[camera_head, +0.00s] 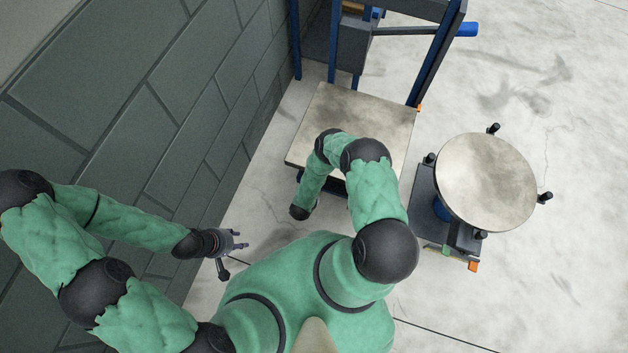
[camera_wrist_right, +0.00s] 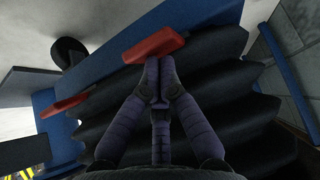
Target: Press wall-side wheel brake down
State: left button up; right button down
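In the right wrist view two red brake pedals stick out from a blue frame bar. The nearer-centre pedal (camera_wrist_right: 153,45), on the side towards the grey panelled surface, is probably the wall-side wheel brake; the other pedal (camera_wrist_right: 68,103) is lower left. My right gripper (camera_wrist_right: 158,72) has its fingertips together, empty, right at the first pedal's lower edge. I cannot tell whether they touch. In the head view the right gripper and these pedals are hidden around the lift cart's square platform (camera_head: 365,118). My left gripper (camera_head: 236,251) is open and empty near the wall.
A dark block wall (camera_head: 150,90) runs along the left. Black bellows (camera_wrist_right: 230,105) lie behind my right fingers. A cart with a round top (camera_head: 487,182) and black knobs stands right of the platform. The floor (camera_head: 575,270) at far right is clear.

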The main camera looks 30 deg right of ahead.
jog(key=shift+s+a+f+t+h, duration=0.25)
jog(key=shift+a+f+t+h, duration=0.05)
jog(key=shift+f, duration=0.2)
jog(key=shift+s+a+f, duration=0.15)
jog(key=shift+f, duration=0.4)
jog(key=shift+s+a+f, duration=0.15)
jog(key=shift+f, duration=0.4)
pick_arm(q)
jog(key=shift+s, duration=0.1)
pick_arm(e)
jog(key=shift+a, duration=0.1)
